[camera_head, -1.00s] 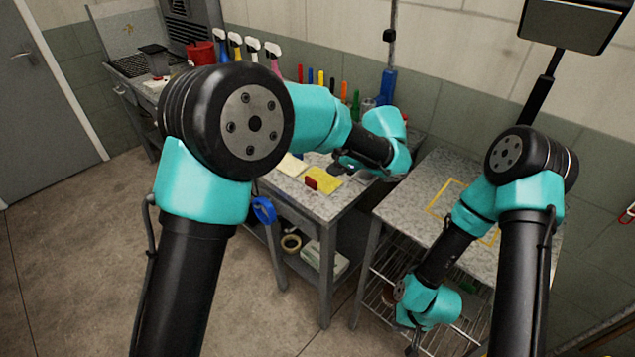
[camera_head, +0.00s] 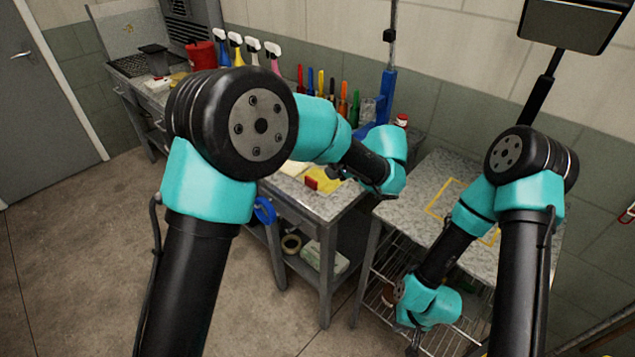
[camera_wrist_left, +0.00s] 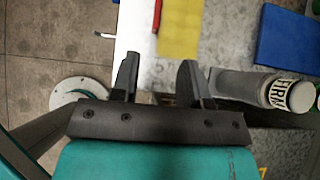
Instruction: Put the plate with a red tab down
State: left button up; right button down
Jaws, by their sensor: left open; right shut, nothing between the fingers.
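A yellow plate (camera_head: 326,180) lies on the grey bench, with a red tab (camera_head: 312,184) at its left edge. In the left wrist view the yellow plate (camera_wrist_left: 180,30) is at the top, with the red tab (camera_wrist_left: 156,16) beside it. My left gripper (camera_wrist_left: 158,78) is open, with nothing between its fingers, and the plate lies beyond the fingertips, apart from them. In the head view my left wrist hides part of the bench right of the plate. My right gripper (camera_head: 412,348) hangs low by the wire shelf, small in view, shut and empty.
Several coloured tools (camera_head: 330,85) stand at the back of the bench. The right-hand table has a yellow outline (camera_head: 437,200) and bare surface around it.

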aim_at(312, 180)
pick_arm(q)
jog(key=x, duration=0.9)
jog(key=shift+s, duration=0.1)
jog(key=shift+x, duration=2.6)
jog(key=shift+s, duration=0.2)
grip_shut()
